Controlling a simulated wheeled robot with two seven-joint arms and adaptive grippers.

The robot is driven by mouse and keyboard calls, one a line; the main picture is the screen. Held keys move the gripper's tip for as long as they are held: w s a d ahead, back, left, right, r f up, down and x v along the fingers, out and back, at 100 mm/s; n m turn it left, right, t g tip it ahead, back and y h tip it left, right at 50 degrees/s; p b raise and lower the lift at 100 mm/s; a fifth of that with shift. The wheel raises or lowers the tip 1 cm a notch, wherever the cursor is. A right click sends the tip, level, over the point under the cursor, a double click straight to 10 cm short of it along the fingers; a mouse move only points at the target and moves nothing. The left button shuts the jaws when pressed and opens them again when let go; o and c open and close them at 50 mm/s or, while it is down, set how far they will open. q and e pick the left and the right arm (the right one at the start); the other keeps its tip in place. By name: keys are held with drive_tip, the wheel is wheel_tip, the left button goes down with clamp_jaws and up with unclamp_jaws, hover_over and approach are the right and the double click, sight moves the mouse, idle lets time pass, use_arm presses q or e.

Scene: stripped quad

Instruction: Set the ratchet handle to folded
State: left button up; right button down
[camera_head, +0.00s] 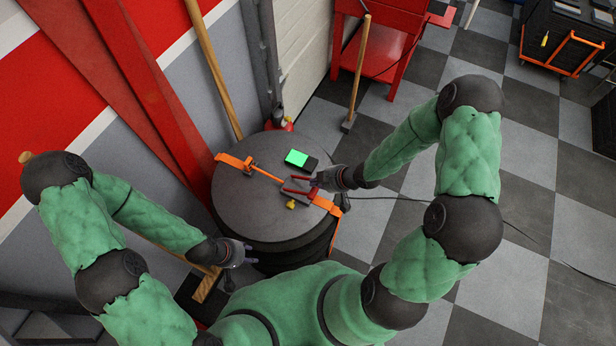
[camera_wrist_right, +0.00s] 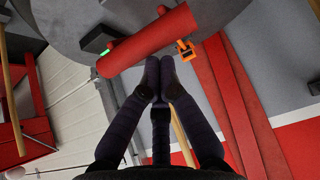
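The ratchet with its red handle (camera_head: 297,191) lies on the round dark top (camera_head: 250,215) of a drum-like stack, on an orange strap (camera_head: 266,173). In the right wrist view the handle is a thick red bar (camera_wrist_right: 148,42) across the upper middle. My right gripper (camera_head: 318,181) is at the right end of the ratchet. Its fingertips (camera_wrist_right: 160,62) are together, close against the near side of the red bar; whether they touch it is unclear. The handle's angle is hard to judge. My left gripper (camera_head: 252,256) is empty with fingers apart, beside the stack's front left.
A black device with a green screen (camera_head: 298,158) lies behind the ratchet, and a small yellow piece (camera_head: 291,205) lies in front. A wooden pole (camera_head: 213,68) leans at the back left. The checkered floor at right is largely clear.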

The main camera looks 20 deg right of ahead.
use_arm(q)
drive_tip(key=shift+f+b, duration=2.25)
drive_tip(key=shift+f, duration=0.2)
use_arm(e)
drive_tip(key=shift+s+d+f+t+y, duration=0.45)
drive_tip(key=shift+f, duration=0.6)
drive_tip(key=shift+s+d+f+t+y, duration=0.4)
drive_tip(key=shift+f+t+y, duration=0.1)
drive_tip(key=shift+f, duration=0.5)
drive_tip(key=shift+s+d+f+t+y, duration=0.45)
drive_tip(key=shift+f, duration=0.6)
use_arm(q)
drive_tip(key=r+p, duration=0.1)
drive_tip(key=s+r+p, duration=0.1)
drive_tip(key=r+p, duration=0.1)
drive_tip(key=d+r+p, duration=0.1)
drive_tip(key=r+p, duration=0.1)
drive_tip(key=shift+s, duration=0.35)
use_arm(e)
drive_tip(key=w+a+r+v, duration=0.1)
drive_tip(key=r+v, duration=0.1)
drive_tip(key=v, duration=0.9)
drive_tip(key=shift+s+r, duration=0.15)
drive_tip(key=shift+r, duration=0.15)
drive_tip(key=shift+d, duration=0.1)
